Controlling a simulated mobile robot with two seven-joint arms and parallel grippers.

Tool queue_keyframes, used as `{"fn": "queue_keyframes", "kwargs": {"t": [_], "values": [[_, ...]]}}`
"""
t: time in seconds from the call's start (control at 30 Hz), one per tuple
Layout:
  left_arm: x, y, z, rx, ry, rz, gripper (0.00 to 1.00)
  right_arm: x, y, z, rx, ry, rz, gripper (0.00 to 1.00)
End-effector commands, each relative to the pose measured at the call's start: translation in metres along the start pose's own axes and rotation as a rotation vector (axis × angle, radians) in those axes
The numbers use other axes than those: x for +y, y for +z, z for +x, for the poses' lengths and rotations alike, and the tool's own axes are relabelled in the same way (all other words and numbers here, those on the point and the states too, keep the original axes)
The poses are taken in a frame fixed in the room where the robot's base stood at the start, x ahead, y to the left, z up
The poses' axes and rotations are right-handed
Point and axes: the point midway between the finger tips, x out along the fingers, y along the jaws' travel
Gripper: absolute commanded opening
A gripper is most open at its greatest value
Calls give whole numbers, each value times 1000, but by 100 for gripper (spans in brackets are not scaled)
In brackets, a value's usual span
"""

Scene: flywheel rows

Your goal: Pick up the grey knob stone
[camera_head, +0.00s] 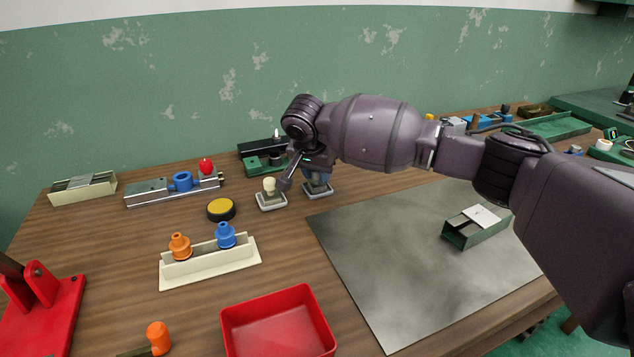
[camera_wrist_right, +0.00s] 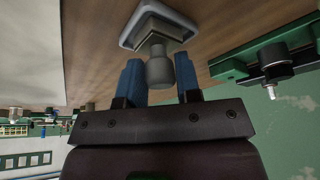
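The grey knob stone (camera_wrist_right: 160,72) shows in the right wrist view, with its knob toward my gripper and its square base on a small pale dish (camera_wrist_right: 131,32). In the head view the stone is mostly hidden by my right gripper, above the dish (camera_head: 318,193). My right gripper (camera_head: 318,177) is open. Its two blue fingers are on either side of the knob in the right wrist view, with a visible gap at each side. My left gripper is not in view.
A cream knob stone (camera_head: 269,186) on its own dish stands close left of my right gripper. A yellow-topped black puck (camera_head: 221,209), a cream rack (camera_head: 212,264) with orange and blue pieces and a red tray (camera_head: 279,325) lie nearer. A grey mat (camera_head: 400,270) lies right.

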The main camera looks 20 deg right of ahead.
Motion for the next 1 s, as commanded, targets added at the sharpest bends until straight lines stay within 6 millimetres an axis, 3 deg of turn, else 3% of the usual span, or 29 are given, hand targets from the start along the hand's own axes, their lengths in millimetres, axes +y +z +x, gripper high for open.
{"fn": "queue_keyframes", "kwargs": {"t": [0.03,0.17,0.53,0.67,1.0], "values": [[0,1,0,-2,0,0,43,0,0,1,-1,1,0,23],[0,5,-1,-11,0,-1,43,0,1,1,-1,1,-1,4],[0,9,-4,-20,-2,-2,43,0,-3,-9,1,0,0,3],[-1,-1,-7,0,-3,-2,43,0,-12,-30,4,-5,3,3],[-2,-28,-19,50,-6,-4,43,0,-46,-113,7,-7,4,3]]}}
